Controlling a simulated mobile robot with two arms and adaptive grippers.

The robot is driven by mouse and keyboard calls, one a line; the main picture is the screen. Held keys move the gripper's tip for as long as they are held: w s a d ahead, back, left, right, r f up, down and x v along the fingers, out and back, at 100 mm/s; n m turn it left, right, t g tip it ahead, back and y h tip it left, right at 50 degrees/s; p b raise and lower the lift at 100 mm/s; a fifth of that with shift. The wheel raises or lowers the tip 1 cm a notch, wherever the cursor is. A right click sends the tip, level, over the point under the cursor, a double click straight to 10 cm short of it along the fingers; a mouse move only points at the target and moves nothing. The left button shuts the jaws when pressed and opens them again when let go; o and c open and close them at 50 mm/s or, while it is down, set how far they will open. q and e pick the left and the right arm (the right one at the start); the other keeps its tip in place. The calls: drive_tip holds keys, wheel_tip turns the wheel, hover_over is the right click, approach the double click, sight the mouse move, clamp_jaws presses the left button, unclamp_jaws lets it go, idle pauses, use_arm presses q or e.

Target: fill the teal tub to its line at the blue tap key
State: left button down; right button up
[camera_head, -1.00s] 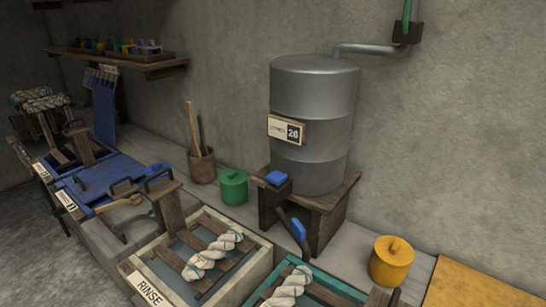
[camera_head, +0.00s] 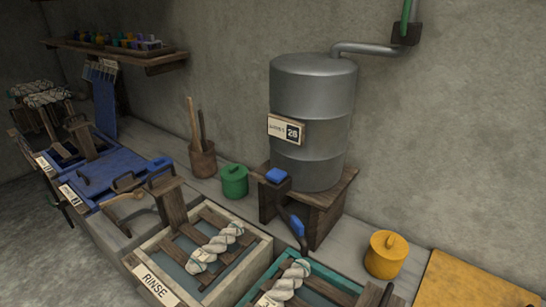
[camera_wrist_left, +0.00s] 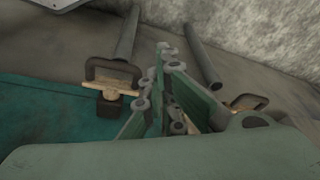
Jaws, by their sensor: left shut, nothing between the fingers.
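The teal tub (camera_head: 338,284) is at the bottom middle of the head view, cut off by the frame. A twisted pale skein (camera_head: 288,283) lies over slats in it. Its fill line and water level cannot be made out. A blue key (camera_head: 276,175) sits on a dark tap fitting at the front of the grey drum's stand. A second blue grip (camera_head: 297,226) is on a dark lever or spout just below, above the tub's far side. My left gripper (camera_wrist_left: 167,66) shows only in the left wrist view, shut and empty. My right gripper is not in view.
The grey drum (camera_head: 312,110) stands on a wooden stand (camera_head: 328,212). The rinse tub (camera_head: 150,245) is left of the teal tub. A green pot (camera_head: 234,181) and a yellow pot (camera_head: 386,255) flank the stand. A teal surface (camera_wrist_left: 40,125) fills the wrist view's left.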

use_arm(q)
wheel_tip(320, 180, up, 12)
drive_tip(key=w, duration=0.2)
drive_tip(key=w+d+r+t, duration=0.1)
drive_tip(key=w+r, duration=0.1)
drive_tip(key=w, duration=0.2)
drive_tip(key=w+d+r+t+h, duration=0.1)
drive_tip(key=w+d+r, duration=0.1)
drive_tip(key=w+r, duration=0.1)
drive_tip(key=w+d+r+m+t+h+p, duration=0.1)
drive_tip(key=w+d+r+t, duration=0.1)
drive_tip(key=w, duration=0.3)
drive_tip(key=shift+r, duration=0.3)
drive_tip(key=w+d+r+m+t+h, duration=0.1)
drive_tip(key=w+d+r+h, duration=0.1)
drive_tip(key=w+r, duration=0.4)
drive_tip(key=w+d+r+m+t+h, duration=0.1)
drive_tip(key=w+r, duration=0.5)
drive_tip(key=r, duration=1)
drive_tip(key=w+d+r+m+t+h, duration=0.2)
drive_tip(key=w+d+r, duration=0.3)
drive_tip(key=r, duration=0.6)
drive_tip(key=shift+w+d+r+t+h+p, duration=0.2)
drive_tip(key=shift+w+r+t+h+p, duration=0.15)
drive_tip(key=shift+w+t+h, duration=0.45)
drive_tip(key=shift+w, duration=0.25)
